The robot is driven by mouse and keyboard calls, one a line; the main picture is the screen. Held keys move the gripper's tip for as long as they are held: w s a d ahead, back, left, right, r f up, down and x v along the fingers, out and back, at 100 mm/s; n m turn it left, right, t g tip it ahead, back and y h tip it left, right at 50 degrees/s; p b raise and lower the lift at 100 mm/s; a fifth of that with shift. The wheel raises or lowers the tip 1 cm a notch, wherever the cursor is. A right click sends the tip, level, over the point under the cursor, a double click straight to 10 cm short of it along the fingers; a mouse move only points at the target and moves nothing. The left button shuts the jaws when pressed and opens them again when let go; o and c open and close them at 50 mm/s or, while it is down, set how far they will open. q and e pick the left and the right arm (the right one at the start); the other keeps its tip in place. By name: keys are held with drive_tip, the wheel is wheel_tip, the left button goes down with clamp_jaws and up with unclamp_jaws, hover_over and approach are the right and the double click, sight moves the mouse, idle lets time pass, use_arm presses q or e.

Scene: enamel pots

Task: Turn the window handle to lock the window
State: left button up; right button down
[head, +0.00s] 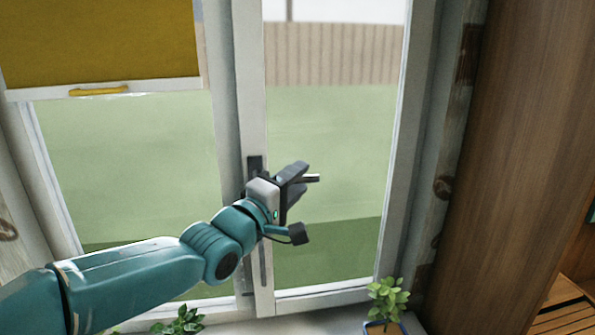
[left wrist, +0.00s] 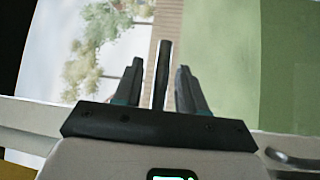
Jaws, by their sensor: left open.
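The window handle (head: 314,178) is dark, and its tip sticks out to the right past my left gripper (head: 298,181). Its dark mounting plate (head: 254,165) is on the middle upright of the window (head: 335,140). The lever points roughly sideways. My left gripper is open at the handle and hides much of it. In the left wrist view the handle (left wrist: 162,75) is a dark bar between the two fingers of my left gripper (left wrist: 158,72), with a gap on each side. My right gripper is out of view.
A yellow blind (head: 100,45) with a yellow pull (head: 99,90) covers the upper left pane. A potted plant (head: 386,300) stands on the sill at right, and another plant (head: 180,322) is at the bottom. A brown wooden panel (head: 510,130) rises at right.

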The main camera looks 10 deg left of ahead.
use_arm(q)
drive_tip(key=shift+w+f, duration=0.1)
drive_tip(key=shift+w, duration=0.55)
drive_tip(key=shift+s+d, duration=0.15)
drive_tip(key=shift+s, duration=0.15)
clamp_jaws()
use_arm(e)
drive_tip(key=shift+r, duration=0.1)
